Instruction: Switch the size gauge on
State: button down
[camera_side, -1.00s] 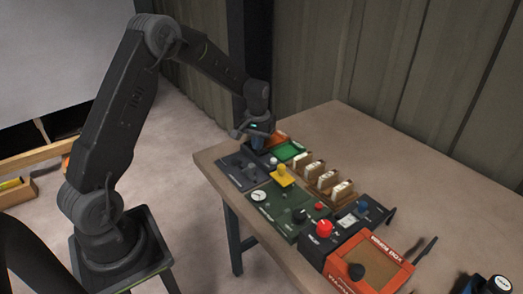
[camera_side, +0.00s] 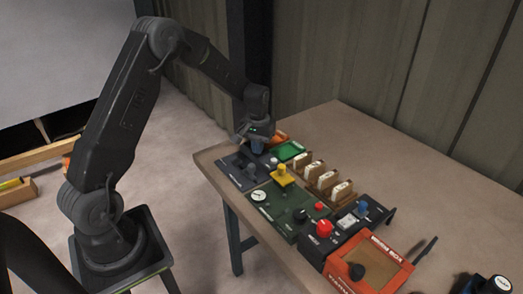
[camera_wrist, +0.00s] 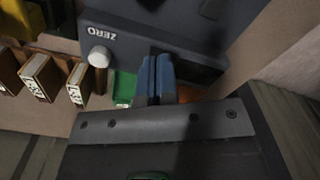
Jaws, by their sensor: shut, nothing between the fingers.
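A dark blue-grey panel (camera_side: 232,171) lies at the far left end of the bench, with a grey knob (camera_side: 251,168) and a white button (camera_side: 273,161) on it. In the wrist view the panel (camera_wrist: 190,48) shows the word ZERO beside the white button (camera_wrist: 99,56). No size gauge label is legible, so I cannot tell for certain that this panel is the gauge. My gripper (camera_side: 257,150) is over the far side of this panel. Its blue fingers (camera_wrist: 155,78) are shut and empty; I cannot tell whether they touch the panel.
A green tray (camera_side: 289,150) and several wooden holders with white blocks (camera_side: 322,179) are near the panel.

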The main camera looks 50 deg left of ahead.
jog(key=shift+r, duration=3.4)
